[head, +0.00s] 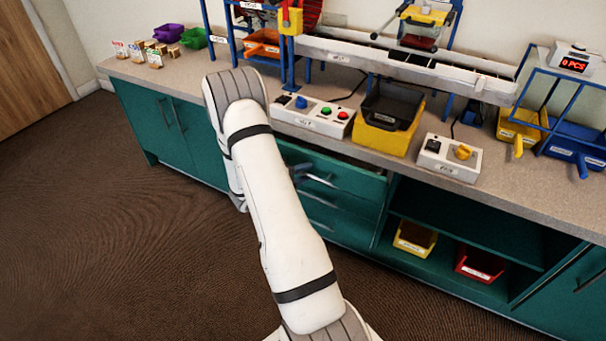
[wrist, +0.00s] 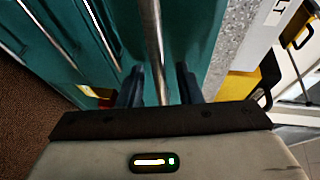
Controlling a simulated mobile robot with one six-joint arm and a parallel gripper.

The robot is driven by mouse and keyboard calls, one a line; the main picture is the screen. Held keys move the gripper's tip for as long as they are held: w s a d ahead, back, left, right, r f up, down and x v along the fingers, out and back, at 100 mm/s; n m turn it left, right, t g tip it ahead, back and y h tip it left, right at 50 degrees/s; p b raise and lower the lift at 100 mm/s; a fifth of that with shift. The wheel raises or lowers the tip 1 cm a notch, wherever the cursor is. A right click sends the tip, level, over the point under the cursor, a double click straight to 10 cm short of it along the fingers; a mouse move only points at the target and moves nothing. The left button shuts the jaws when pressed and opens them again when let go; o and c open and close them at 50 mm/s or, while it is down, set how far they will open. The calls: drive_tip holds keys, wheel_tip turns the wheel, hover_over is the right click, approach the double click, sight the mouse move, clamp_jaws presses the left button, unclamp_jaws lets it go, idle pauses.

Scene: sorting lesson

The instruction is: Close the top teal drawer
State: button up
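The top teal drawer (head: 350,183) is in the cabinet under the worktop in the head view. Its front stands out a little, with a dark gap between its top edge and the counter. Its metal bar handle (head: 318,180) is partly covered by my arm; in the wrist view the bar handle (wrist: 151,40) runs between the fingers of my gripper (wrist: 161,84). The fingers are apart, one on each side of the bar, with visible space beside it. I cannot tell whether either finger touches it.
Below are further teal drawers and an open shelf with a yellow bin (head: 414,238) and a red bin (head: 480,266). The worktop (head: 190,82) above carries a button box (head: 312,116), a yellow crate (head: 381,137) and a conveyor (head: 400,66). Brown floor (head: 110,220) lies clear at left.

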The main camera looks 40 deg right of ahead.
drive_tip(key=shift+c, duration=0.2)
clamp_jaws()
idle(0.3)
